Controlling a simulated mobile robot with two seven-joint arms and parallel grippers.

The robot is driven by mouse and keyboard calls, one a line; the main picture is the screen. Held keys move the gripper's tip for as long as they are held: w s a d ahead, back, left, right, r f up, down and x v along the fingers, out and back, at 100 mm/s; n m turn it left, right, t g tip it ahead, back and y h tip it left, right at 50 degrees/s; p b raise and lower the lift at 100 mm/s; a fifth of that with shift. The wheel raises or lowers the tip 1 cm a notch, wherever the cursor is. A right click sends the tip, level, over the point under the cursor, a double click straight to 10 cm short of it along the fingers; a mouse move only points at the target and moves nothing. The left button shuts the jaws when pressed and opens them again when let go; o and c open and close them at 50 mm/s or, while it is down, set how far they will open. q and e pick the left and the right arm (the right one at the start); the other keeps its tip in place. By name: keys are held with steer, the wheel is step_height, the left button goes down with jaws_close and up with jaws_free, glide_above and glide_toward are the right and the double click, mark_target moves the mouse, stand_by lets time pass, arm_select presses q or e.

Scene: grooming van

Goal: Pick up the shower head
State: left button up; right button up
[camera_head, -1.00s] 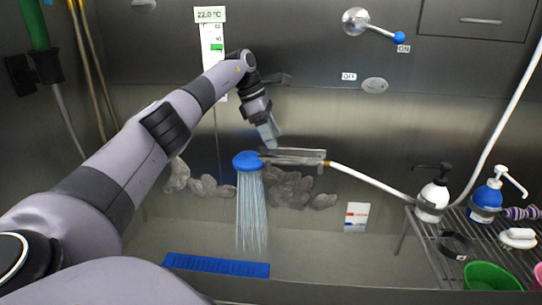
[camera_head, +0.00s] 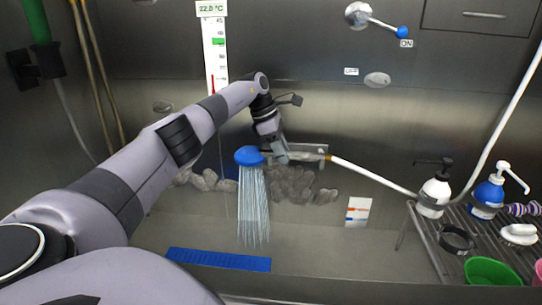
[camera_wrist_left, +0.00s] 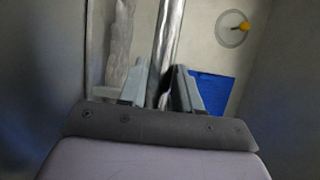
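The shower head (camera_head: 249,156) is blue and round, with water spraying down from it. Its silver handle (camera_head: 312,151) runs right to a white hose (camera_head: 372,178). My left gripper (camera_head: 281,157) is at the handle, just right of the blue head, and hides part of it. In the left wrist view a silver bar, seemingly the handle (camera_wrist_left: 167,38), runs between the two fingers of my left gripper (camera_wrist_left: 158,85). The fingers stand apart on either side of it, and I see no clear grip. My right gripper is in neither view.
A wire rack (camera_head: 424,228) at the right holds a white pump bottle (camera_head: 434,196), a blue pump bottle (camera_head: 487,198) and a green bowl (camera_head: 492,272). A blue mat (camera_head: 218,260) lies in the tub. A lever (camera_head: 382,24) is on the back wall.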

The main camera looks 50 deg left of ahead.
arm_select(q)
jaws_close()
steer(key=shift+r, duration=0.2)
steer(key=shift+r, duration=0.3)
step_height(320, 180, up, 19)
steer(key=p, duration=0.7)
